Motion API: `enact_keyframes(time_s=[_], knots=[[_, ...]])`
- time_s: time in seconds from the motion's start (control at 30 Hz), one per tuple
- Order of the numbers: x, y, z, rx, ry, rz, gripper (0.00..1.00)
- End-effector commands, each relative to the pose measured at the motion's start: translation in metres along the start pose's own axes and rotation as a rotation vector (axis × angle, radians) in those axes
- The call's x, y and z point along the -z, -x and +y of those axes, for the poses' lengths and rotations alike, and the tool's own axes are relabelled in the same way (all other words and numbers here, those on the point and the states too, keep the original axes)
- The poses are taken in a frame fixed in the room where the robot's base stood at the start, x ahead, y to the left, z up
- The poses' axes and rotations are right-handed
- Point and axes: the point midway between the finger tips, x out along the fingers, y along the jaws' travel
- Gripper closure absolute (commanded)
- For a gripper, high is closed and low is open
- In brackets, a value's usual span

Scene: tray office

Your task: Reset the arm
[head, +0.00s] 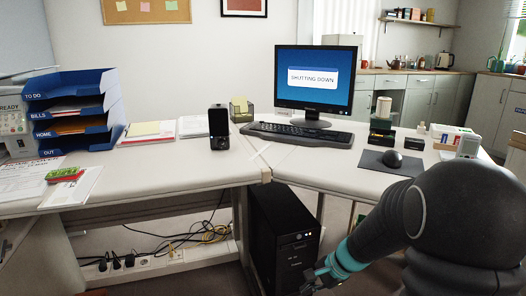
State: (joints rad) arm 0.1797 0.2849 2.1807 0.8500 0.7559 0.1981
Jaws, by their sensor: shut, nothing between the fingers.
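My arm comes in from the lower right in the head view, dark grey with a teal band. My gripper (318,281) is low, in front of the black computer tower (284,232) under the desk. It is shut and holds nothing. It is partly cut off by the bottom edge, and its fingertips are small and dark against the tower.
The white desk (200,170) carries a monitor (316,78) reading "SHUTTING DOWN", a keyboard (297,134), a mouse (391,158), a phone (219,127) and blue trays (72,108). Cables (200,238) hang beneath. The front middle of the desktop is clear.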

Motion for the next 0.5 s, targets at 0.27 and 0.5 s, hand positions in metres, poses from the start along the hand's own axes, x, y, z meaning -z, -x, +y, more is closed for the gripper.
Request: enact_keyframes(time_s=[0.27, 0.5], knots=[[-0.060, 0.072, 0.046, -0.179, 0.461, 0.061, 1.00], [-0.093, 0.127, 0.082, -0.310, 0.759, 0.153, 1.00]])
